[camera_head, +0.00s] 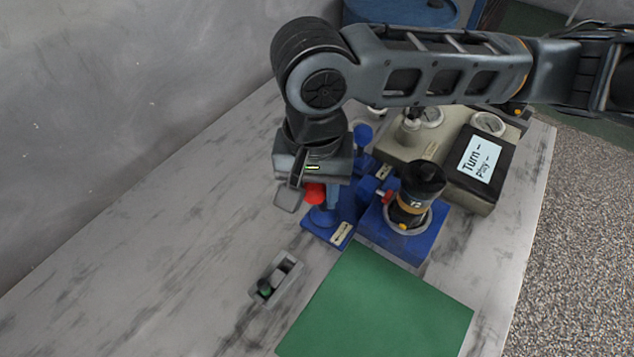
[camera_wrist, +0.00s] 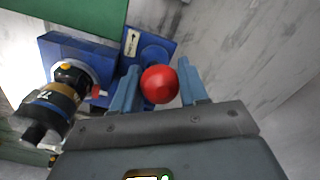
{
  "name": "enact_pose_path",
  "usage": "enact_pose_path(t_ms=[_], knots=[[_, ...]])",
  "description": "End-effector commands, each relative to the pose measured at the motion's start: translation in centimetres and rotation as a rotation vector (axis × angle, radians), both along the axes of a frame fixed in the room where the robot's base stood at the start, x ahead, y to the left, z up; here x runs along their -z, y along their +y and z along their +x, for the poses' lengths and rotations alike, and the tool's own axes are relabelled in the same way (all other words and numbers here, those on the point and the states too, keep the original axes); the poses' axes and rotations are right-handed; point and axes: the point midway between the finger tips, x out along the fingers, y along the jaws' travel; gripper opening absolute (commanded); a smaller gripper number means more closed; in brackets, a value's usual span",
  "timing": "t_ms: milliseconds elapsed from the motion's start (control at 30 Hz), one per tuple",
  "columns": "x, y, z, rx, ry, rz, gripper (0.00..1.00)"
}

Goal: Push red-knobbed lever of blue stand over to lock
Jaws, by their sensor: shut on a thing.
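The red knob (camera_head: 315,194) of the lever is at the near side of the blue stand (camera_head: 318,232), partly hidden by my gripper (camera_head: 303,188). In the wrist view the red knob (camera_wrist: 160,84) sits between the two fingers of my gripper (camera_wrist: 157,78), which is shut on it. The blue stand (camera_wrist: 155,50) shows behind the knob, with a pale label on its base. The lever's shaft is mostly hidden, so its tilt is hard to tell.
A black motor (camera_head: 410,205) stands in a blue block (camera_head: 425,243) just right of the stand. A beige box (camera_head: 440,140) with gauges is behind. A green mat (camera_head: 375,305) and a small grey holder (camera_head: 280,280) lie in front. The table's left is clear.

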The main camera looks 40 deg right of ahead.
Motion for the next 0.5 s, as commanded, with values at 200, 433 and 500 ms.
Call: enact_pose_path(t_ms=[200, 433, 500], knots=[[-0.02, 0.09, 0.05, 0.000, -0.002, 0.004, 0.26], [0.10, 0.46, -0.07, -0.001, -0.002, 0.004, 0.27], [0.18, 0.67, -0.14, -0.001, -0.001, 0.003, 0.26]])
